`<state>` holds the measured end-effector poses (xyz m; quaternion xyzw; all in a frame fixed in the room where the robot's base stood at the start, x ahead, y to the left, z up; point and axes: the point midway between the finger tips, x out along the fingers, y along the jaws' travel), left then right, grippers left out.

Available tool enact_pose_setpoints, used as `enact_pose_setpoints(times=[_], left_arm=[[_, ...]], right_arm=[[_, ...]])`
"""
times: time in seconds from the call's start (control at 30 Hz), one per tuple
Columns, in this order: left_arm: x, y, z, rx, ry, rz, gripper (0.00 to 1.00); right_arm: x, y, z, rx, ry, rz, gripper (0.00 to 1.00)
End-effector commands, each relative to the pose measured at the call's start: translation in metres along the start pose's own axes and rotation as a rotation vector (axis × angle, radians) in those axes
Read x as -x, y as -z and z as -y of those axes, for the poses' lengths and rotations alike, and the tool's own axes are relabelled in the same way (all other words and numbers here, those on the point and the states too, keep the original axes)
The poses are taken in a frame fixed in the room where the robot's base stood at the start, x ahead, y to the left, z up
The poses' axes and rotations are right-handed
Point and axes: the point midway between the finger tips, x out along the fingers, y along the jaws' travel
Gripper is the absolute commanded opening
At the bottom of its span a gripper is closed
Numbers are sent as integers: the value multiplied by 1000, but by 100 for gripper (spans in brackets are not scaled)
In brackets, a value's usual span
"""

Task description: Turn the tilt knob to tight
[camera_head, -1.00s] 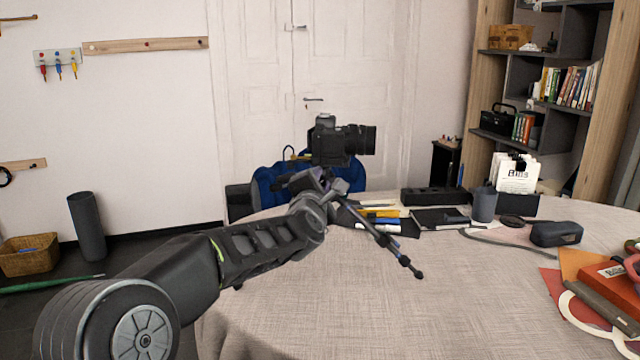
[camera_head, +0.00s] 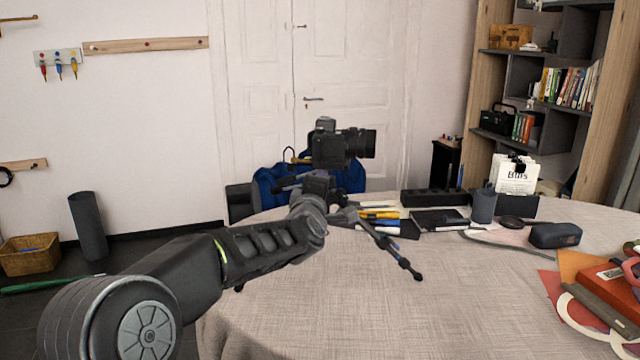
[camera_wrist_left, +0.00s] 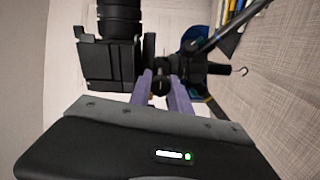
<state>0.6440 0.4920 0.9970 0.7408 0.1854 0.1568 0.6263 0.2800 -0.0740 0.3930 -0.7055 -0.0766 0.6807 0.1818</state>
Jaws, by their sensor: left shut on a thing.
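The black camera (camera_head: 338,146) sits on top of the small tripod (camera_head: 392,254), with its lens pointing right. One tripod leg reaches forward onto the table. My left arm comes in from the left, and its gripper is mostly hidden behind its own wrist in the head view. In the left wrist view the two purple-grey fingers of my left gripper (camera_wrist_left: 161,88) are shut on a small dark knob (camera_wrist_left: 160,84) at the tripod head (camera_wrist_left: 180,68), below the camera body (camera_wrist_left: 110,62). The knob's markings cannot be read. My right gripper is out of view.
The round table (camera_head: 480,290) has a pale cloth. A blue chair (camera_head: 265,188) stands behind the tripod. Pens, a black notebook (camera_head: 438,220), a grey cup (camera_head: 484,205) and a speaker (camera_head: 555,235) lie right of it. Red and orange items lie at the right edge. The table's front middle is clear.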

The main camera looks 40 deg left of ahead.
Motion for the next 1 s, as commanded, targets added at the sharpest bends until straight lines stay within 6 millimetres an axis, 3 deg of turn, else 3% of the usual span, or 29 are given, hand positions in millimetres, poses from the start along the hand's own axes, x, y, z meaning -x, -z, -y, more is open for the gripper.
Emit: enact_pose_setpoints(times=[0.37,0.4,0.63,1.0], left_arm=[[0,0,0,-8,0,0,0],[0,0,0,-8,0,0,25],[0,0,0,-7,0,0,44],[0,0,-1,-6,-2,-1,45]], right_arm=[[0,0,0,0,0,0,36],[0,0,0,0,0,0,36],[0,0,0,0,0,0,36],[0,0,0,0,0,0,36]])
